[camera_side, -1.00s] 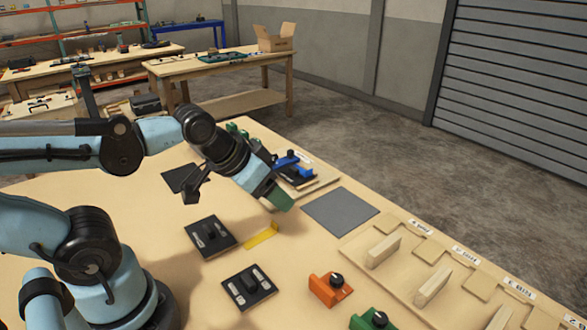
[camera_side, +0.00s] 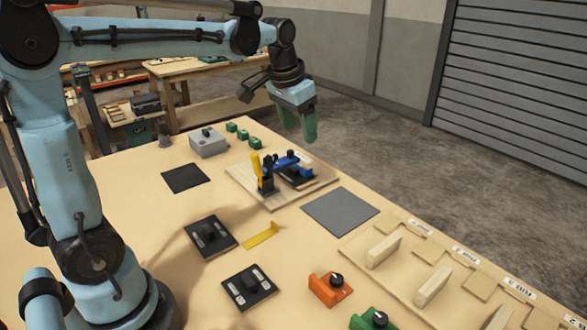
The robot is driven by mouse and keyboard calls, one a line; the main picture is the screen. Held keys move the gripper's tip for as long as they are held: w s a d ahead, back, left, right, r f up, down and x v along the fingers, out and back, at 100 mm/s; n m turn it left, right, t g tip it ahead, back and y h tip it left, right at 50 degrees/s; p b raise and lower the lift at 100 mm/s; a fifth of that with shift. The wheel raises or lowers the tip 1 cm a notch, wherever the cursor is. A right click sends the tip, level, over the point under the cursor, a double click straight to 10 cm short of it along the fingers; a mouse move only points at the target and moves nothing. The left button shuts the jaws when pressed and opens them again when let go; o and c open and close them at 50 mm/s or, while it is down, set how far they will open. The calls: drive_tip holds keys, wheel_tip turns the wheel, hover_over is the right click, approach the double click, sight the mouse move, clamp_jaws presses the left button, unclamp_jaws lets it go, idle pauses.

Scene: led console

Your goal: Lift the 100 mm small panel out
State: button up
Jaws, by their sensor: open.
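My gripper (camera_side: 298,124), with green fingers, is open and empty. It hangs in the air above the back of the table, higher than the wooden fixture board (camera_side: 268,200). On that board a dark panel (camera_side: 302,182) with a knob sits under a blue part (camera_side: 289,162), beside a black post with a yellow lever (camera_side: 257,171). Two other black panels with knobs and pale strips lie at the front, one panel (camera_side: 210,236) behind the other panel (camera_side: 248,287). I cannot read which is the 100 mm one.
A grey mat (camera_side: 340,213) and a black mat (camera_side: 186,178) lie bare. A grey box (camera_side: 208,142) and green blocks (camera_side: 243,134) stand at the back. A yellow angle piece (camera_side: 261,235), orange block (camera_side: 330,288), green block (camera_side: 376,320) and wooden rack (camera_side: 400,280) are at the front and right.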

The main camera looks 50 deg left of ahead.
drive_tip(key=w+a+f+g, duration=0.2)
drive_tip(key=w+a, duration=0.4)
drive_tip(key=g, duration=0.1)
hover_over(294, 168)
wheel_tip(294, 168, down, 4)
drive_tip(key=shift+h, duration=0.3)
wheel_tip(294, 168, down, 7)
drive_tip(key=shift+w+r, duration=0.15)
drive_tip(key=shift+s+f, duration=0.2)
drive_tip(key=shift+f, duration=2.5)
drive_tip(key=c, duration=1.2)
